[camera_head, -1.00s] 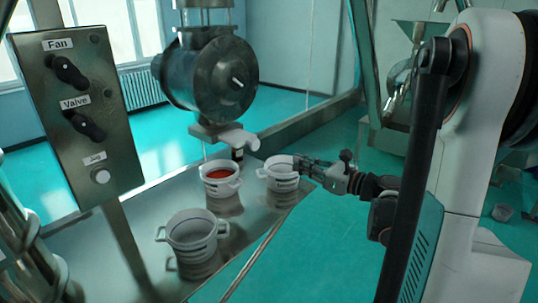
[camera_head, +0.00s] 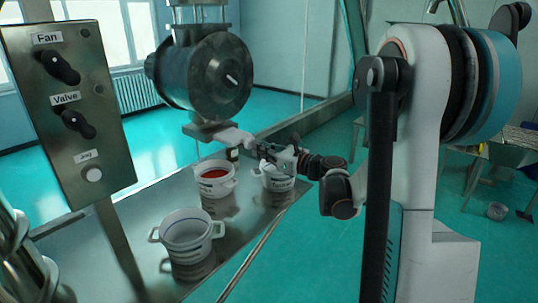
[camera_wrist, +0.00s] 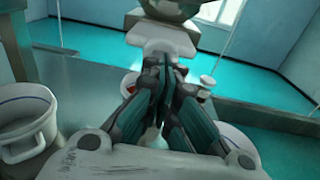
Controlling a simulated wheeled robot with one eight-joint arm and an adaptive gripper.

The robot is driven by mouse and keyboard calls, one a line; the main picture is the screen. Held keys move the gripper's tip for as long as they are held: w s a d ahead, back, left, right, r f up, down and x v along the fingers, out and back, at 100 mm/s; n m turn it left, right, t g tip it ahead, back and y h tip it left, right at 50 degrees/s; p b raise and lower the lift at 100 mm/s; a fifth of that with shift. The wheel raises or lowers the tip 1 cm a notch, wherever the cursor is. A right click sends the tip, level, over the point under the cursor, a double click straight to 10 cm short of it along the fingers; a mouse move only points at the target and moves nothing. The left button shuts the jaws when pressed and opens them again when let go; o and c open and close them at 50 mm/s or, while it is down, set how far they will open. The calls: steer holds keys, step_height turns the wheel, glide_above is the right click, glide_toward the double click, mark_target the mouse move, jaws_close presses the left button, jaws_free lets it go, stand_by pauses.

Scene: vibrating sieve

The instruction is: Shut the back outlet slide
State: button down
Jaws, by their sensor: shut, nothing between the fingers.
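The dark round sieve drum (camera_head: 215,75) has a pale spout-like outlet part (camera_head: 232,137) under it. This pale part also shows in the wrist view (camera_wrist: 163,38), just beyond my fingertips. I cannot tell for certain which part is the back outlet slide. My gripper (camera_head: 258,150) is shut and empty, just right of the pale part and above the back right pot. In the wrist view my gripper (camera_wrist: 170,68) has its fingers together, pointing at the pale part. Whether they touch it I cannot tell.
Below the drum stand a pot with red content (camera_head: 212,190) and a white pot (camera_head: 277,186). An empty white pot (camera_head: 188,250) stands nearer on the metal table (camera_head: 250,228). A control panel (camera_head: 70,150) with knobs stands at the left.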

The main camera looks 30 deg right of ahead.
mark_target(244, 143)
steer(key=shift+w+a, duration=0.1)
steer(key=shift+w, duration=0.05)
steer(key=x, duration=0.6)
steer(key=shift+w+b, duration=0.3)
steer(key=shift+w, duration=0.05)
steer(key=shift+r, duration=0.15)
steer(key=shift+s, duration=0.2)
